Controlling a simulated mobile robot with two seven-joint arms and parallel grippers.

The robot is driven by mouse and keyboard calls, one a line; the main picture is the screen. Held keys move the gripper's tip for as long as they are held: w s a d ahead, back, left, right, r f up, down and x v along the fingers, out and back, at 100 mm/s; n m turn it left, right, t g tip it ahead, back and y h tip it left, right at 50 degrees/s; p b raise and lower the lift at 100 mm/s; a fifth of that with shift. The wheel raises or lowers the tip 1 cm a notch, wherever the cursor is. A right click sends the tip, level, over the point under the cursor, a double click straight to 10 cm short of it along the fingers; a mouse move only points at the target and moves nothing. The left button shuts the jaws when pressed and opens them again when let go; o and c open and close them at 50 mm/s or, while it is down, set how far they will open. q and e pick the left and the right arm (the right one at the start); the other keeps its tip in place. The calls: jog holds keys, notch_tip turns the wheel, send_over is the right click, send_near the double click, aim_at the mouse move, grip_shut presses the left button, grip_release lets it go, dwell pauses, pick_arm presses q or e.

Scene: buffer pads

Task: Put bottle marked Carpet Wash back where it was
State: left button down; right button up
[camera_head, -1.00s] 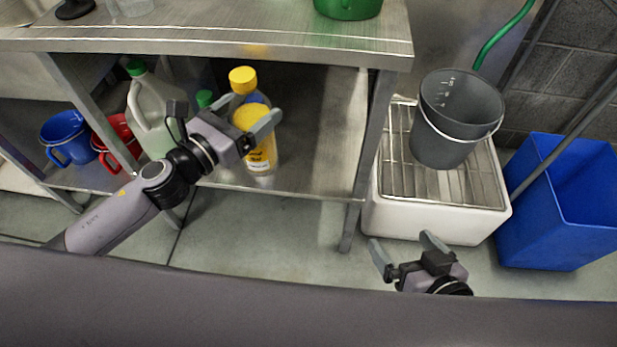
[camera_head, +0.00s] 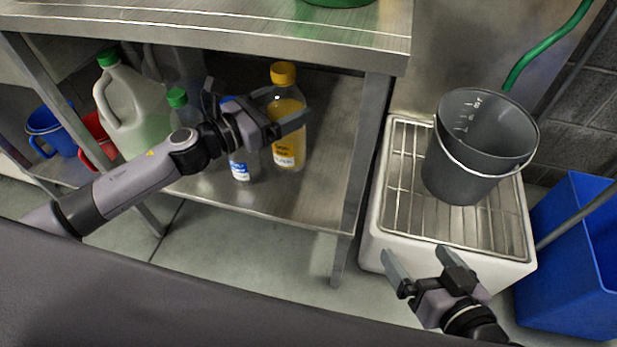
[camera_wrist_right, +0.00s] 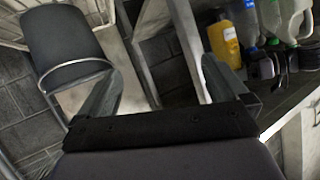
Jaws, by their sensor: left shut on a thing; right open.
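A yellow bottle with a yellow cap (camera_head: 285,142) is at the lower shelf under the steel table; its label is too small to read surely. My left gripper (camera_head: 282,108) is shut on its upper part. The bottle is upright; I cannot tell whether its base touches the shelf. It also shows in the right wrist view (camera_wrist_right: 223,45). A clear bottle with a blue and white label (camera_head: 241,166) stands just left of it, partly hidden by my left gripper. My right gripper (camera_head: 418,262) is open and empty in front of the white sink unit.
A large green-capped jug (camera_head: 132,105) and a smaller green-capped bottle (camera_head: 180,108) stand left on the shelf (camera_head: 325,150), beside blue (camera_head: 50,130) and red (camera_head: 97,138) buckets. The shelf's right part is clear. A grey bucket (camera_head: 465,165) rests on the sink grate (camera_head: 400,190).

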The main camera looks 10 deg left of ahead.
aim_at(292, 141)
pick_arm(q)
jog(key=shift+w+d+r, duration=0.1)
jog(key=shift+w+d, duration=0.2)
jog(key=shift+w, duration=0.1)
notch_tip(292, 141, down, 9)
jog(key=b, duration=0.5)
jog(key=shift+d, duration=0.1)
jog(key=shift+f, duration=0.45)
pick_arm(e)
jog(key=shift+w+a+f+t+y, duration=0.25)
jog(key=shift+w+f+t+y, duration=0.1)
jog(key=shift+w+y, duration=0.3)
pick_arm(q)
jog(key=shift+f, duration=0.1)
pick_arm(e)
jog(key=shift+f, duration=0.1)
pick_arm(q)
jog(key=shift+c, duration=0.9)
grip_release()
jog(key=shift+f+b, duration=0.2)
jog(key=shift+b, duration=0.1)
jog(key=shift+o, duration=0.3)
jog(key=shift+r, duration=0.1)
